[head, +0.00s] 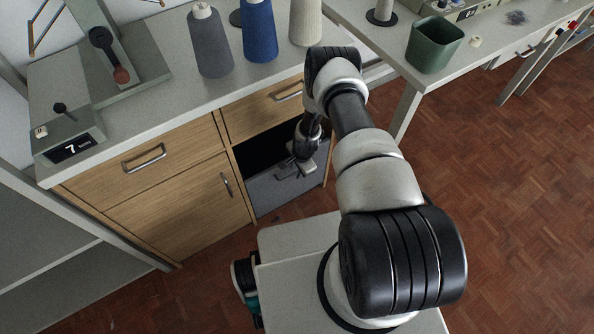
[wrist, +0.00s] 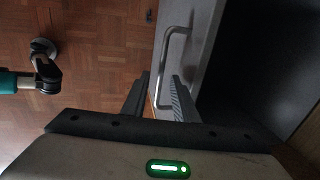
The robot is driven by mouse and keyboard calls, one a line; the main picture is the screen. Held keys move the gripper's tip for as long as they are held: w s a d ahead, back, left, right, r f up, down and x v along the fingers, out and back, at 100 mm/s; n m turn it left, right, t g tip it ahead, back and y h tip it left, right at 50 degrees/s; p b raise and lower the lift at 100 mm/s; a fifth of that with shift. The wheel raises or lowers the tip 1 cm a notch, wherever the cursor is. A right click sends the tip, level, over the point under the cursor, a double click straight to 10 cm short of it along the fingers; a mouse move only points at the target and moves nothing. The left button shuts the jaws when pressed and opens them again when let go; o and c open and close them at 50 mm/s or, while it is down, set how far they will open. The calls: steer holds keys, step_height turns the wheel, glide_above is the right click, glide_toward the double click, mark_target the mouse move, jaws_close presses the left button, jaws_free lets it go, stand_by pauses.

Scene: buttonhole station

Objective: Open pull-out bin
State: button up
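The pull-out bin has a grey front panel (head: 262,196) below a dark gap in the wooden cabinet; the panel also shows in the wrist view (wrist: 198,45). Its metal bar handle (wrist: 166,55) is on the panel's outer face; in the head view my gripper partly covers it. My gripper (head: 293,171) is at the bin front. In the wrist view its two fingers (wrist: 160,78) are apart, and the lower part of the handle lies between them. I cannot tell whether either finger touches it. How far the bin is pulled out is unclear.
The worktop carries thread cones (head: 210,45) and a machine (head: 62,115). A green bin (head: 435,45) stands on the right table. The parquet floor (head: 500,200) is open at right.

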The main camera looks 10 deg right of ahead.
steer(key=shift+f, duration=0.2)
jaws_close()
stand_by(1.4)
